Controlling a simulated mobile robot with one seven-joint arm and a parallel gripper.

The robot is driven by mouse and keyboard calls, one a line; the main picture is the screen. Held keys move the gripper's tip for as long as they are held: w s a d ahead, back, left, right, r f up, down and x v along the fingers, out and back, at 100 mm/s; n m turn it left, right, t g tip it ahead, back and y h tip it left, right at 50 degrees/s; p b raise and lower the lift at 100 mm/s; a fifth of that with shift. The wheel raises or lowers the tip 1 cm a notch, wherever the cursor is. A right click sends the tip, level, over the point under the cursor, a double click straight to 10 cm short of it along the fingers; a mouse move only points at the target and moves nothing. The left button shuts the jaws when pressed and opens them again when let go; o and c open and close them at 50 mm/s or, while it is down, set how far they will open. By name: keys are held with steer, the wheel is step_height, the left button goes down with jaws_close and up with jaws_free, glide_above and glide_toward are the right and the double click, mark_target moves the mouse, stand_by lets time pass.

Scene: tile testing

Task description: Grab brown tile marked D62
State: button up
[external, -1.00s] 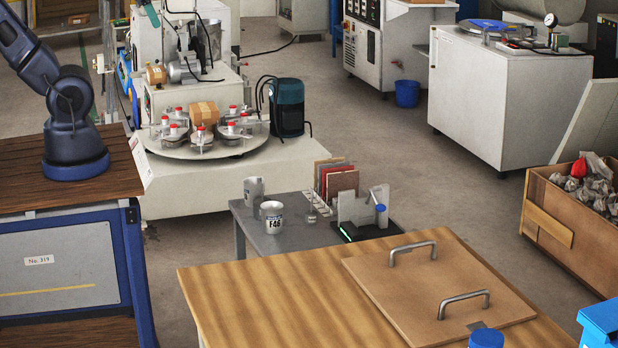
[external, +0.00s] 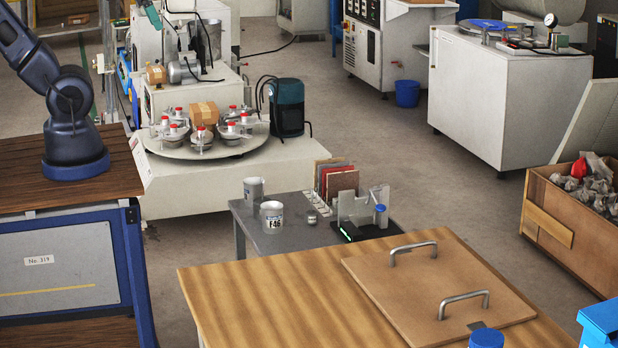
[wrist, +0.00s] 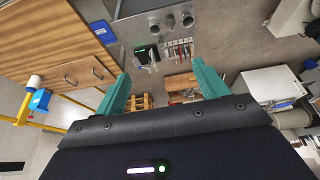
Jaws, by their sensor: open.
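Several upright tiles stand in a rack on a grey table (external: 270,243) in the external view. They include a brownish tile (external: 325,165), a red tile (external: 338,170) and a paler tan tile (external: 345,181) in front. No marking such as D62 is legible. The tiles (wrist: 180,48) also show small and far off in the wrist view, ahead of my gripper. My gripper (wrist: 161,68) has two teal fingers spread wide, with nothing between them.
Cups (external: 272,217), a small jar (external: 311,217) and a grey upright holder (external: 358,209) stand close to the tiles. A wooden table with a handled lid (external: 420,290) is in front. A machine with a round platter (external: 205,147) stands behind left. A crate (external: 560,225) is at right.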

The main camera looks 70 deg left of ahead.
steer(key=o, duration=0.5)
steer(key=m+g, duration=0.5)
steer(key=m, duration=1.3)
glide_above(343, 185)
steer(key=f, duration=2.9)
steer(key=a+f, duration=0.1)
steer(key=f, duration=1.4)
steer(key=shift+f, duration=0.25)
steer(key=shift+d+f, duration=0.15)
steer(key=shift+f, duration=2.7)
steer(key=shift+d+f, duration=0.1)
steer(key=shift+f, duration=2.75)
